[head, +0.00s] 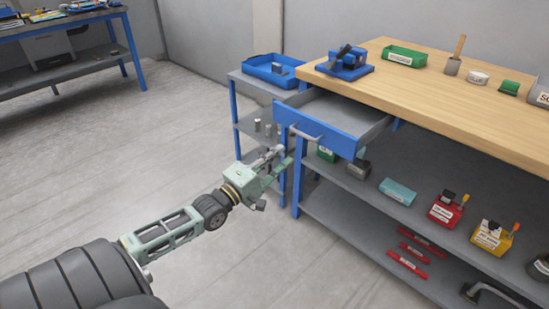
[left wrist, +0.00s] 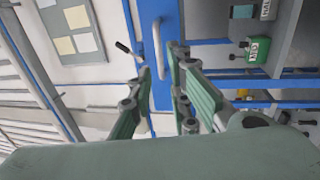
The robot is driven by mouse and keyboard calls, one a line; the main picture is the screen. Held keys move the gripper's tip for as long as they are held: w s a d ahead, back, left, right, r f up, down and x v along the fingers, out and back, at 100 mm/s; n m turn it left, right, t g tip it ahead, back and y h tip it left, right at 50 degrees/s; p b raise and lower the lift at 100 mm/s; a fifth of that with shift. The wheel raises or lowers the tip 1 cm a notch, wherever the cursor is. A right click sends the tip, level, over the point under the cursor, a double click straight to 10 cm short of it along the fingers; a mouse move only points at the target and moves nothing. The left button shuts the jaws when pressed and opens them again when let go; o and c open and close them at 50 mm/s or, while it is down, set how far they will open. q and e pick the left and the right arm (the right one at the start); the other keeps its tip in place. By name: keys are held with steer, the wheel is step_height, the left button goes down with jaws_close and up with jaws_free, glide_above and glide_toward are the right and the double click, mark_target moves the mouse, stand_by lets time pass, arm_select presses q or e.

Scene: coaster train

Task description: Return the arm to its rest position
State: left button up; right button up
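My left gripper (head: 279,158) reaches in from the left, in front of and a little below the open blue drawer (head: 335,128). The drawer is pulled out from under the wooden workbench top (head: 440,100), and its inside looks empty in the part I see. Its grey handle (head: 305,133) is just up and right of the fingertips. In the left wrist view the gripper (left wrist: 158,75) has its green fingers spread. The handle (left wrist: 158,48) shows beyond and between them, seemingly apart from them. Nothing is held. My right gripper is out of view.
A shelf unit with a blue tray (head: 275,70) stands left of the bench. The floor (head: 120,170) at left is clear.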

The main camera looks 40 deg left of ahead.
arm_select(q)
steer(key=shift+s, duration=0.45)
